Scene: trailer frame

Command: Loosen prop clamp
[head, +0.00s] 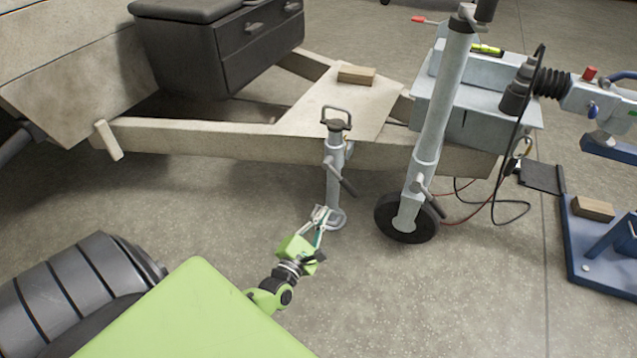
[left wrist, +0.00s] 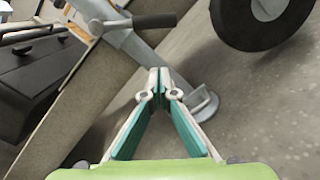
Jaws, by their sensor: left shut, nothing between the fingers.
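The grey prop stand (head: 333,180) is upright beside the trailer frame, its round foot (head: 337,220) on the floor. A dark-gripped clamp handle (head: 347,185) sticks out from its tube, slanting down to the right. The handle also shows in the left wrist view (left wrist: 155,20), above and apart from my fingertips. My left gripper (head: 321,213) is low by the prop's lower end. Its fingertips are together and empty in the left wrist view (left wrist: 158,82), in front of the lower tube. I cannot tell whether they touch it. My right gripper is not in view.
A jockey wheel (head: 408,218) on a grey tube stands right of the prop. The trailer frame (head: 220,140) runs behind it. Cables lie on the floor beyond the wheel. A blue stand (head: 590,262) is at the far right. The floor in front of the prop is clear.

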